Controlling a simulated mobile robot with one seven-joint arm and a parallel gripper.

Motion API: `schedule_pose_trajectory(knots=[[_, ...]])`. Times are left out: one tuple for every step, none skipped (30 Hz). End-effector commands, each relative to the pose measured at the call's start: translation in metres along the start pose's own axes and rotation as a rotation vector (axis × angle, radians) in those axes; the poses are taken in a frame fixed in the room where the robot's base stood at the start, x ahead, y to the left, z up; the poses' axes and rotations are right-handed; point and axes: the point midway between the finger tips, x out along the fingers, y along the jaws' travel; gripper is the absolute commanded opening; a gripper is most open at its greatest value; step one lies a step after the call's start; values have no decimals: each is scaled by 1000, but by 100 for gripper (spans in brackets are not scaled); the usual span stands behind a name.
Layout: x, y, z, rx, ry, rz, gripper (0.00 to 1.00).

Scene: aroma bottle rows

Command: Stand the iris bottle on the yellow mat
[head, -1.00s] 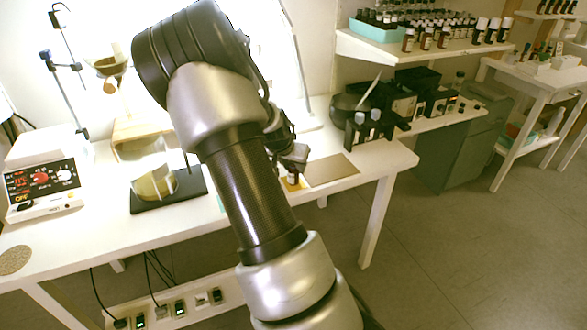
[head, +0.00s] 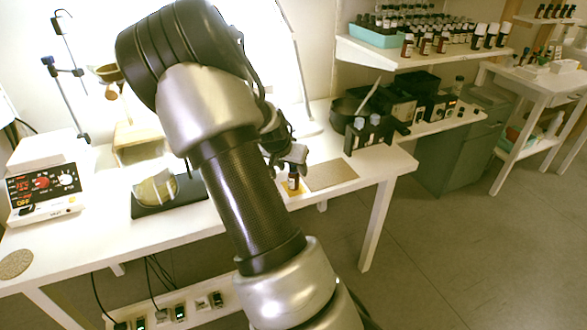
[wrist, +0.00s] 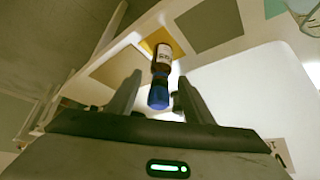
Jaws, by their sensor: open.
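An amber bottle with a white label and a blue cap (wrist: 158,92) stands upright on the yellow mat (wrist: 162,37) in the wrist view. I cannot read its label. In the head view the bottle (head: 293,183) stands on the table below my gripper (head: 290,158), and little of the yellow mat shows around it. My gripper (wrist: 159,80) is open, with one finger on each side of the bottle's cap end. In the wrist view gaps show between the fingers and the bottle.
A tan mat (head: 333,173) lies right of the bottle. A black rack with bottles (head: 367,132) stands farther right. A black plate (head: 160,203) with a glass dish and a hot-plate device (head: 45,192) stand on the left. The table's front edge is close to the bottle.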

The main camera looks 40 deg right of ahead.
Motion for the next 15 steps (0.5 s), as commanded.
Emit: schedule_pose_trajectory(knots=[[-17, -2, -2, -3, 1, -4, 47], [-24, -2, -2, -4, 1, -3, 47], [-33, -2, -2, -5, 0, -4, 47], [-39, -2, -2, -3, 0, -3, 47], [-46, -2, -2, -3, 0, -4, 47], [-54, -2, -2, -3, 1, -4, 47], [-60, -2, -2, -4, 0, -3, 47], [-65, -2, -1, -4, 0, -3, 47], [-72, -1, -1, -3, -1, -3, 47], [-76, -2, -1, -3, 0, -3, 47], [-80, -1, -1, -2, 0, -2, 47], [-84, -1, -1, -3, -1, -2, 47], [-87, -1, -1, -3, 0, -1, 47], [-89, -1, -1, -3, 0, -1, 47], [-92, -1, 0, -2, -1, -2, 47]])
